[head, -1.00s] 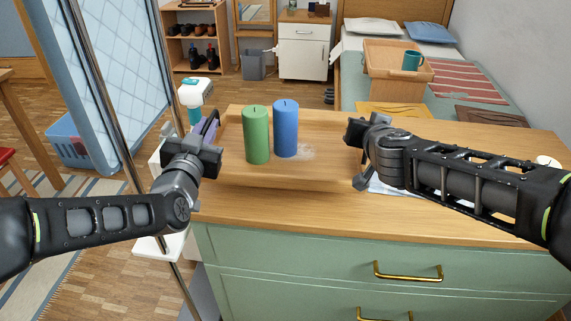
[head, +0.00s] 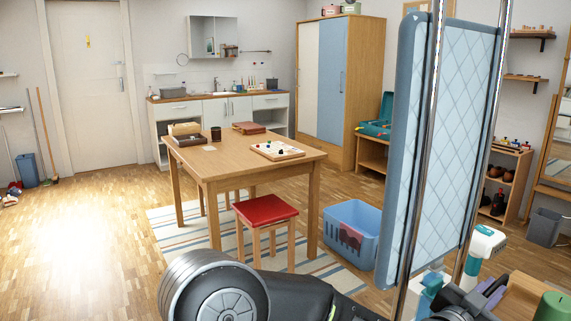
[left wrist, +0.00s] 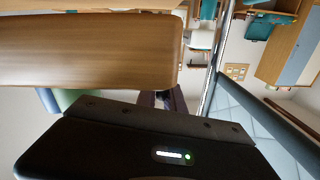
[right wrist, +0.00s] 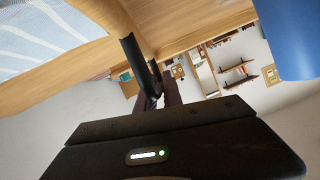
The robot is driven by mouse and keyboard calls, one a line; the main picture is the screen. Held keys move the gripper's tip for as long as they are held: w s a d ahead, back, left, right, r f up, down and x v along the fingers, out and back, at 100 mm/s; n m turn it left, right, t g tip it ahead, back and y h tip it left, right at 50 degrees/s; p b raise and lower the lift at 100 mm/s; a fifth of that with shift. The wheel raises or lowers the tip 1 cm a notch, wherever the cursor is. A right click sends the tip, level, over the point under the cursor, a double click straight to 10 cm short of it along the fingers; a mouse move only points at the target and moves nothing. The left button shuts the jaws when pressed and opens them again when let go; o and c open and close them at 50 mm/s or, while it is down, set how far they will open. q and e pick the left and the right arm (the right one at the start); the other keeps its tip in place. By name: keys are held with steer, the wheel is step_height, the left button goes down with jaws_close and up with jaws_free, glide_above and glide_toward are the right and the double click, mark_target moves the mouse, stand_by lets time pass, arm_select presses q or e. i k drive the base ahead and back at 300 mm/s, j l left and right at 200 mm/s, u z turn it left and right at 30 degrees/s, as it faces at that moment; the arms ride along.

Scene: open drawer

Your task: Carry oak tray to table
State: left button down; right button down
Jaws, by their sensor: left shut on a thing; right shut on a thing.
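The oak tray (head: 519,297) shows only in part at the bottom right of the head view, with a green candle (head: 552,308) in it. My left gripper (head: 474,300) is at the tray's left edge and shut on it. In the left wrist view the tray's wooden side (left wrist: 90,50) is close by the fingers (left wrist: 168,100). In the right wrist view my right gripper (right wrist: 155,90) is shut on the tray (right wrist: 200,28); a blue candle (right wrist: 288,38) stands near. The wooden table (head: 232,162) stands across the room, left of centre in the head view.
A folding screen (head: 437,140) stands between the tray and the table. A red stool (head: 266,210) and a blue basket (head: 351,232) are near the table. A board game (head: 277,150), a dark mug (head: 216,134) and boxes lie on it; its front left is clear.

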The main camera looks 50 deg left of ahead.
mark_target(219, 157)
steer(key=k+z, duration=0.1)
steer(key=k, duration=0.55)
steer(key=z, duration=3.1)
steer(key=k+j, duration=0.15)
steer(key=k, duration=0.35)
steer(key=k+j, duration=0.15)
steer(key=k, duration=0.35)
steer(key=k+j+z, duration=0.1)
steer(key=k, duration=0.45)
steer(key=k+j+z, duration=0.1)
steer(key=k+z, duration=0.35)
steer(key=k, duration=0.15)
steer(key=k+l+z, duration=0.15)
steer(key=k+z, duration=0.35)
steer(key=k, duration=0.1)
